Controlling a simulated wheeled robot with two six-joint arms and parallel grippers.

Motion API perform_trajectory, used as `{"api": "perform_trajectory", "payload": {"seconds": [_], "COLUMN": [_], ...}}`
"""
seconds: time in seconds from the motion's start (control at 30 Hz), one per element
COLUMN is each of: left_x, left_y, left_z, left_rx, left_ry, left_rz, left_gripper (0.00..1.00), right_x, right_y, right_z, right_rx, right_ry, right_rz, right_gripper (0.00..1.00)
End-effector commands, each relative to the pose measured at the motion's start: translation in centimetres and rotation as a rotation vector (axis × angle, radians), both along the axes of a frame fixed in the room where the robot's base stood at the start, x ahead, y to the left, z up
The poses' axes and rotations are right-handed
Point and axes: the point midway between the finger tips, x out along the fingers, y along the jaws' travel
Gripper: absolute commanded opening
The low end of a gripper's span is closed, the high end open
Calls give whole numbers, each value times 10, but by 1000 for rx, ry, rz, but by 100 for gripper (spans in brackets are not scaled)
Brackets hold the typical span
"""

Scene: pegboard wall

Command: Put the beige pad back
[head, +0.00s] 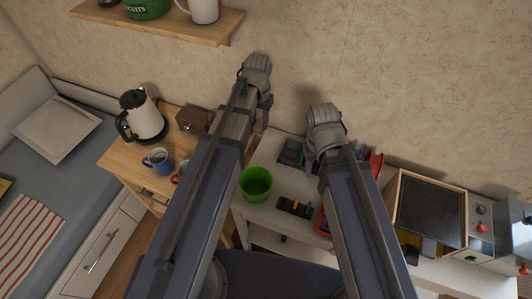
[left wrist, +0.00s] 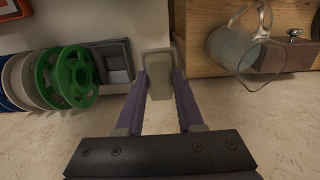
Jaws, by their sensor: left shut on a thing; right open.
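A pale beige pad (left wrist: 158,75), rounded at the corners, sits between the fingertips of my left gripper (left wrist: 160,82) in the left wrist view. The fingers are shut on its sides. In the head view my left gripper (head: 262,112) is near the wall, above the gap between the wooden cabinet and the white table; I cannot make out the pad there. My right gripper (head: 322,165) is open above the white table, partly hidden by its own arm. Whether the pad touches anything beneath it is unclear.
The white table (head: 262,213) holds a green cup (head: 256,184) and a grey tray (head: 290,152). A wooden shelf (head: 160,22) juts from the wall.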

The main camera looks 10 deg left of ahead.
Motion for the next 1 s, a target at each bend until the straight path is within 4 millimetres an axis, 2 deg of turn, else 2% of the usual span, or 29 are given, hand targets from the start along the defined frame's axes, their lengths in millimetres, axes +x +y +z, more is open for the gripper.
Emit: {"api": "perform_trajectory", "payload": {"seconds": [0.03,0.2,0.47,0.57,0.83,1.0], "left_x": [3,9,9,9,9,9], "left_y": [-5,-20,-24,-24,-24,-24], "left_z": [-21,-51,-55,-65,-107,-115], "left_rx": [0,0,0,0,0,0], "left_ry": [0,-1,-1,-1,-1,-1], "left_rz": [-3,-5,-5,-5,-5,-5], "left_gripper": [0,0,0,0,0,0], "right_x": [0,0,0,0,0,0], "right_y": [0,0,0,0,0,0], "right_z": [-21,-51,-55,-65,-106,-115], "right_rx": [0,0,0,0,0,0], "right_ry": [0,0,0,0,0,0], "right_rz": [0,-1,-1,-1,-1,-1], "right_gripper": [50,50,50,50,50,50]}}
